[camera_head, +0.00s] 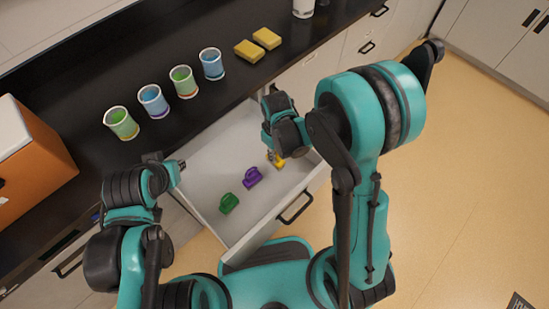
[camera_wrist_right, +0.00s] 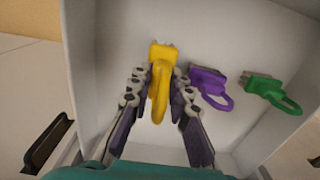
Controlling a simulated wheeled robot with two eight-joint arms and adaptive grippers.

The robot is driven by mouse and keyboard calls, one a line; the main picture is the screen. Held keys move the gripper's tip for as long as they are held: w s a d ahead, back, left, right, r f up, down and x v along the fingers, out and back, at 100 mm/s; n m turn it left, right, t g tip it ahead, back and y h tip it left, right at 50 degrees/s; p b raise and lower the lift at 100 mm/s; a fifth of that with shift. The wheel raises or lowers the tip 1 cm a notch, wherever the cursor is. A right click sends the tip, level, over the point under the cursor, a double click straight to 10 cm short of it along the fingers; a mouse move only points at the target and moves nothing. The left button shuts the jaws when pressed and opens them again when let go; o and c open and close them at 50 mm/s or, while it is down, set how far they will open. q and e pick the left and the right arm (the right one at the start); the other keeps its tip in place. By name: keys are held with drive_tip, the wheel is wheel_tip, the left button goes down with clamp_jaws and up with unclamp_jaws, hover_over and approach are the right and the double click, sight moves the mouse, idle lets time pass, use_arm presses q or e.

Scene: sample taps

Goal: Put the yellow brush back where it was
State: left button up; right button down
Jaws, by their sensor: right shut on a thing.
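The yellow brush (camera_wrist_right: 159,88) is between the fingers of my right gripper (camera_wrist_right: 158,100), which is shut on it. In the head view the brush (camera_head: 279,163) shows just past my right gripper (camera_head: 275,151), inside the open drawer (camera_head: 206,164). In the wrist view the brush's bristle end points away, toward the drawer's far wall. A purple brush (camera_head: 252,178) and a green brush (camera_head: 229,203) lie on the drawer floor in a row with it. I cannot tell whether the yellow brush touches the floor. My left gripper (camera_head: 180,164) is near the drawer's left edge; its fingers are too small to judge.
Several green and blue cups (camera_head: 153,101) stand on the dark counter (camera_head: 75,95) behind the drawer. Two yellow sponges (camera_head: 248,51) lie there too. An orange and white box (camera_head: 30,155) stands at the left. The drawer's handle (camera_head: 295,208) faces the open floor.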

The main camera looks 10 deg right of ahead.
drive_tip(key=w+f, duration=0.1)
drive_tip(key=w, duration=0.1)
drive_tip(key=shift+w+f+b, duration=0.3)
drive_tip(key=shift+f, duration=0.05)
wheel_tip(320, 180, down, 4)
drive_tip(key=shift+f+b, duration=0.1)
drive_tip(key=shift+b, duration=1)
drive_tip(key=shift+r, duration=0.2)
drive_tip(key=c, duration=1.8)
unclamp_jaws()
drive_tip(key=shift+f, duration=0.1)
drive_tip(key=o, duration=0.4)
